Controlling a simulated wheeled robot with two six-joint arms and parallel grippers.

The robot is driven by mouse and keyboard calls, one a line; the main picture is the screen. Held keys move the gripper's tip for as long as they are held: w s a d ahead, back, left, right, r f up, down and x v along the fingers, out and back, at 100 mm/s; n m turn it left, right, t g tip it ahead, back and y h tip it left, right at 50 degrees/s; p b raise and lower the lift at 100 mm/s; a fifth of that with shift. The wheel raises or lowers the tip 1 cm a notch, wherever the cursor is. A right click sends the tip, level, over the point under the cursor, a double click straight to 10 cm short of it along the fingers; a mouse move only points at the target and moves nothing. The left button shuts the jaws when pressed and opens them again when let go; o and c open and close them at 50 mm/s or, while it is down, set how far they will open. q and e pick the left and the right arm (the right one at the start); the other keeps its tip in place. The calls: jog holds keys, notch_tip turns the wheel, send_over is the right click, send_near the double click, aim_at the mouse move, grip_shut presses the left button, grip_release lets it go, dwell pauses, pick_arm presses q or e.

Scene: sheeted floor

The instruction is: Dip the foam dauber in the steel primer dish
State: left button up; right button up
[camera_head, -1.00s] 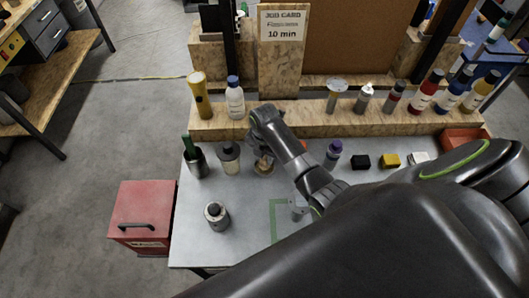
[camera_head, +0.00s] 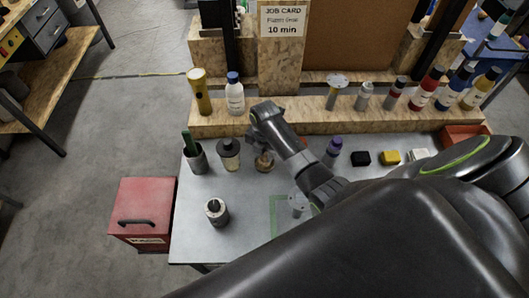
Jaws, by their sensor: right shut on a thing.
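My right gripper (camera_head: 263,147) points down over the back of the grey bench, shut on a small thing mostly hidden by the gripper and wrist. I take this to be the foam dauber, but its foam end cannot be made out. Right below the fingers is a small tan and metallic round thing (camera_head: 264,163), which may be the steel primer dish with the dauber at it. Whether they touch cannot be told. My left gripper is not in view.
A can (camera_head: 216,212) stands nearer. Bottles line the wooden shelf (camera_head: 300,122) behind. A purple-capped bottle (camera_head: 332,152) stands to the right.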

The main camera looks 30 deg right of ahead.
aim_at(265, 154)
jog(key=shift+f, duration=0.4)
jog(key=shift+s, duration=0.1)
dwell(1.7)
jog(key=shift+r, duration=3.5)
